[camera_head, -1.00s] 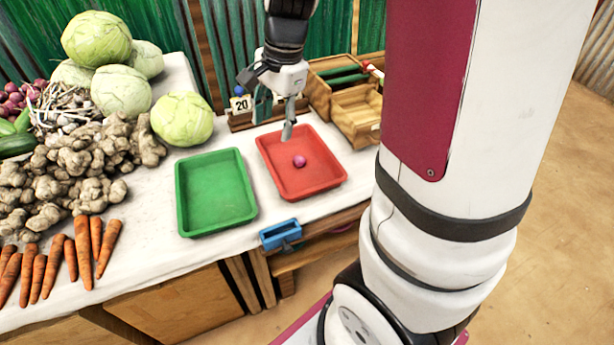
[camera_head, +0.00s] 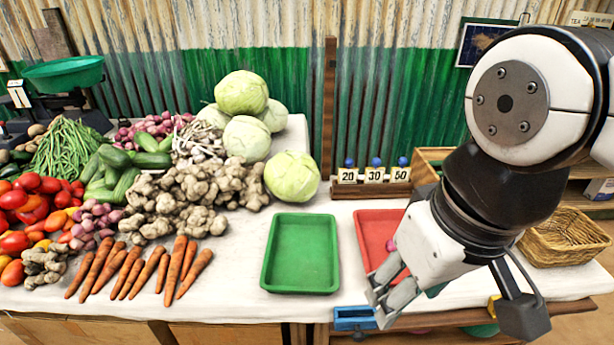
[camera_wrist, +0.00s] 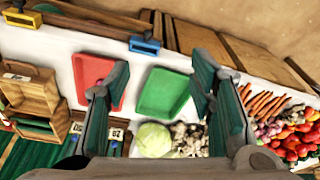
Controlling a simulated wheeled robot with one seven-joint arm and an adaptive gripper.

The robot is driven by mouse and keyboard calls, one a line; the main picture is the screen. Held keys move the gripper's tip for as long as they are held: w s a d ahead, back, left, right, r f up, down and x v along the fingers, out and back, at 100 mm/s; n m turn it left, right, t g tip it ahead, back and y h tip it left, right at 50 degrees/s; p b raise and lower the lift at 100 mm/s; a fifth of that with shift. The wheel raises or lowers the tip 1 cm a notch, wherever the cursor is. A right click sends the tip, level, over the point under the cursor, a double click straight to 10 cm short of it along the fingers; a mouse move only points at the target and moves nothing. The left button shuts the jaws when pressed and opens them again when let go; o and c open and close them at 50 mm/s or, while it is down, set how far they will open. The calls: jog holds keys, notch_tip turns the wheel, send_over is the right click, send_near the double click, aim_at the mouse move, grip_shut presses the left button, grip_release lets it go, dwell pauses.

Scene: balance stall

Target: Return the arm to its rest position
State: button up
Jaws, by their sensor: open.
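My gripper (camera_head: 386,290) is open and empty in the head view, in front of the right part of the stall table. Its wrist and housing cover part of the red tray (camera_head: 371,228). A small purple onion (camera_head: 391,245) shows at the edge of my gripper, over the red tray. In the wrist view my gripper (camera_wrist: 160,78) has its two fingers wide apart with nothing between them. The red tray (camera_wrist: 92,68) and the green tray (camera_wrist: 165,92) lie beyond the fingers there.
An empty green tray (camera_head: 302,252) lies left of my gripper. Price cards (camera_head: 374,175) stand behind the trays, and a blue bin (camera_head: 354,318) is at the table's front edge. A wicker basket (camera_head: 562,236) is at right. Vegetables (camera_head: 190,195) cover the left side.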

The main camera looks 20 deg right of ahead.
jog(key=shift+r, duration=0.1)
notch_tip(320, 180, up, 10)
jog(key=t+p, duration=0.2)
jog(key=p, duration=0.6)
jog(key=shift+w+d, duration=0.1)
jog(key=shift+c, duration=0.3)
